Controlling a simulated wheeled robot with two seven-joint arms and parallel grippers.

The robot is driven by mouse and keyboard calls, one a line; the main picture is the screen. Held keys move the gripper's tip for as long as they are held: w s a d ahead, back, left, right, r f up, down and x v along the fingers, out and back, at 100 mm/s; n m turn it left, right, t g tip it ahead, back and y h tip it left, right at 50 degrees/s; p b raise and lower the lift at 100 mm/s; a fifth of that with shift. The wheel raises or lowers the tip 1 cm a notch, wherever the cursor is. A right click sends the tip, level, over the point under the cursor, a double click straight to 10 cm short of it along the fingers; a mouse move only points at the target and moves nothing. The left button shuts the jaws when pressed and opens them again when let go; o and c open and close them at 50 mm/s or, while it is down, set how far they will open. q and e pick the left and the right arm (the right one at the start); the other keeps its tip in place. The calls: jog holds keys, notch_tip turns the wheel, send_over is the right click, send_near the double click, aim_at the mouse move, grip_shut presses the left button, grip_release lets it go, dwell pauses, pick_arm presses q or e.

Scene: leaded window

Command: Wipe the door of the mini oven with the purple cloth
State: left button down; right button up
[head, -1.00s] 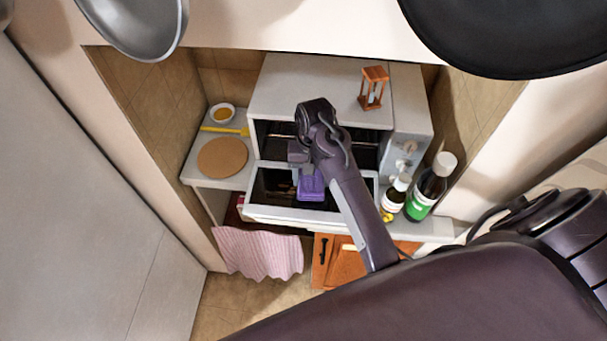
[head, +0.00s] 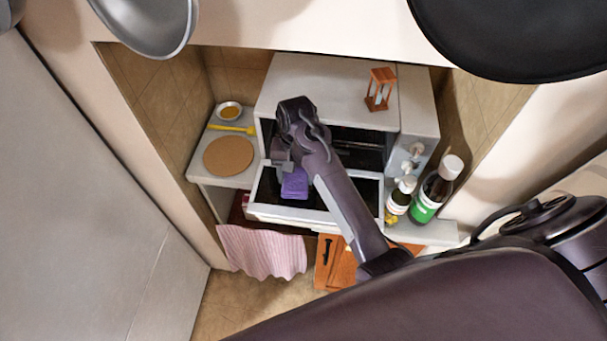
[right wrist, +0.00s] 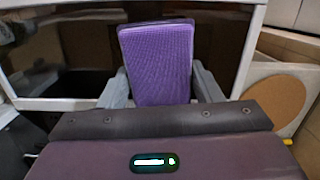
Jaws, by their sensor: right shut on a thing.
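The white mini oven (head: 300,82) stands in a tiled niche. Its door (head: 345,219) is folded down open, with its dark glass inner face upward. My right gripper (head: 285,176) is over the left part of the door. It is shut on the purple cloth (head: 295,184), a folded pad that appears to lie on or just above the glass; contact cannot be told. In the right wrist view the cloth (right wrist: 157,62) stands out between the two grey fingers, in front of the dark door glass (right wrist: 75,45). My left gripper is not in view.
An hourglass (head: 380,89) stands on the oven. Two bottles, one with a green label (head: 425,210), stand close to the door's right end. A round cork mat (head: 229,156) and a yellow utensil (head: 233,128) lie at left. A pink striped towel (head: 262,250) hangs below.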

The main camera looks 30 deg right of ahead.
aim_at(276, 182)
jog(key=shift+w+a, duration=0.75)
jog(key=shift+a, duration=0.25)
jog(key=shift+w+a+f, duration=0.1)
jog(key=shift+w+a, duration=0.3)
jog(key=shift+a, duration=0.25)
jog(key=shift+w+a, duration=0.35)
jog(key=shift+a, duration=0.25)
jog(key=shift+w+d+r, duration=0.15)
jog(key=shift+w+r, duration=0.05)
jog(key=shift+r, duration=1.3)
jog(key=shift+w+d+r, duration=0.1)
jog(key=shift+w+r, duration=0.05)
jog(key=shift+r, duration=1.35)
